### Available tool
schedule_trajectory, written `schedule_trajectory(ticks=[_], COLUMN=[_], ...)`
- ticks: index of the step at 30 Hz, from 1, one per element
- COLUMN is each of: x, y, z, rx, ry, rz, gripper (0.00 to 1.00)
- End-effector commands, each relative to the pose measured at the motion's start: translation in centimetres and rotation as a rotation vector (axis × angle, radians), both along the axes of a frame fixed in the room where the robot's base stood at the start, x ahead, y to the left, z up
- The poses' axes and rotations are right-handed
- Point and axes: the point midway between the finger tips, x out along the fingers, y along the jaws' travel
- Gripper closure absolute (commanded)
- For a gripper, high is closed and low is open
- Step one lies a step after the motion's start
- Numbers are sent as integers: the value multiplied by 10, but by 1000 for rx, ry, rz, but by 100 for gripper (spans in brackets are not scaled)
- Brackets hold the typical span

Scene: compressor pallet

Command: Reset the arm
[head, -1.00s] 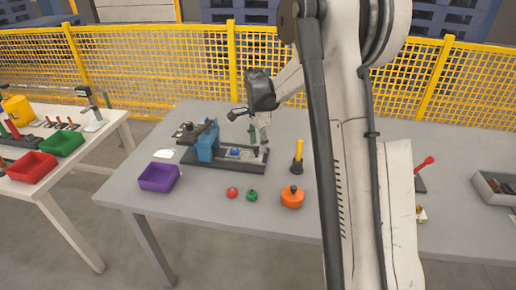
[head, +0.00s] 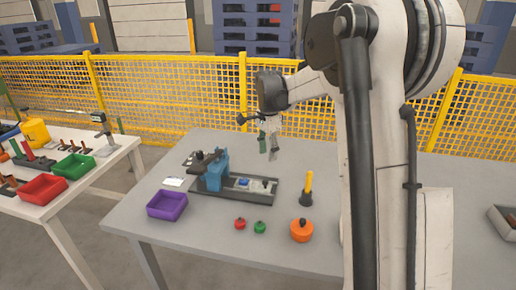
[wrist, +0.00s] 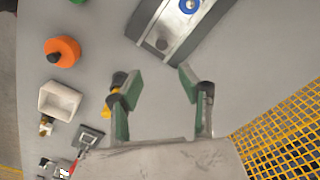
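My gripper (head: 268,150) hangs above the back right end of the grey fixture with the blue clamp (head: 214,170), clear of the table. In the wrist view my gripper (wrist: 158,80) shows two green-padded fingers spread apart with nothing between them. A blue round part (head: 244,183) sits in the fixture's channel, and it also shows at the top edge of the wrist view (wrist: 188,5). My arm fills the right of the head view and hides part of the table.
On the grey table (head: 190,240) are a purple bin (head: 167,205), red knob (head: 240,223), green knob (head: 260,227), orange round part (head: 301,231) and yellow-handled tool (head: 308,188). A grey bin (head: 503,222) is at right. A yellow fence (head: 160,100) stands behind.

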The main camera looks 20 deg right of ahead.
Motion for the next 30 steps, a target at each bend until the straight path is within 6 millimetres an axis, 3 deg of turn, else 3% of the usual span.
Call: schedule_trajectory(ticks=[7,11,21,30], x=[-2,-14,-78,-143], y=[2,14,62,100], z=[3,16,65,89], rx=[-1,-8,-58,-125], ry=[-5,-28,-149,-252], rz=[11,72,374,648], gripper=[62,62,62,62])
